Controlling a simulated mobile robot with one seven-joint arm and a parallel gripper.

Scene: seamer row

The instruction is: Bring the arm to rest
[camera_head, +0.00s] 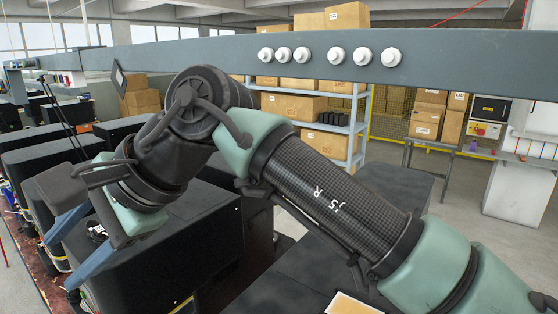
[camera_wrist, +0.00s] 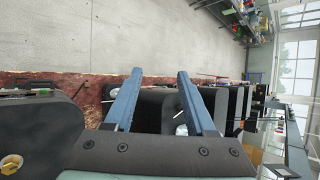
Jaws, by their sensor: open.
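My gripper (camera_head: 78,252) is at the lower left of the head view, at the end of my bent arm, which crosses the picture from the lower right. Its two blue fingers are spread apart with nothing between them. In the wrist view my gripper (camera_wrist: 157,100) also shows open and empty, with a black machine housing behind the fingers. In the head view the fingers are beside a black machine housing (camera_head: 170,255). I cannot tell how wide the gap to it is.
A grey overhead beam (camera_head: 220,54) with several white knobs crosses above my arm. Black machines (camera_head: 50,165) stand in a row at left. A shelf (camera_head: 345,128) with cardboard boxes (camera_head: 295,106) stands behind.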

